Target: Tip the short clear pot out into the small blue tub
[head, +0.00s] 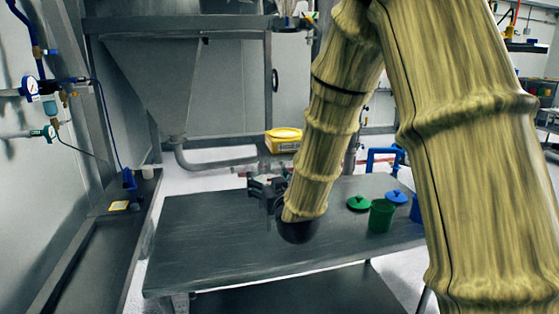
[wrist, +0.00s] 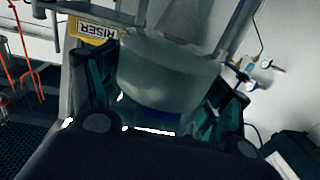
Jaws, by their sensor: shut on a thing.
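The short clear pot (wrist: 168,75) is between the fingers of my gripper (wrist: 165,105) in the wrist view; it looks pale and translucent, and its contents cannot be made out. A dark blue patch shows at its lower edge. In the head view my gripper (head: 266,188) is over the table, left of the tubs, and I cannot make out the pot there. A blue tub (head: 416,209) stands at the table's right, partly hidden behind my arm. My gripper is shut on the pot, apart from this tub.
A green tub (head: 381,216), a green lid (head: 358,203) and a blue lid (head: 397,197) are on the right of the grey table (head: 200,235). The table's left and front are clear. A yellow object (head: 284,134) is behind the table, and a large metal hopper (head: 155,80) stands behind left.

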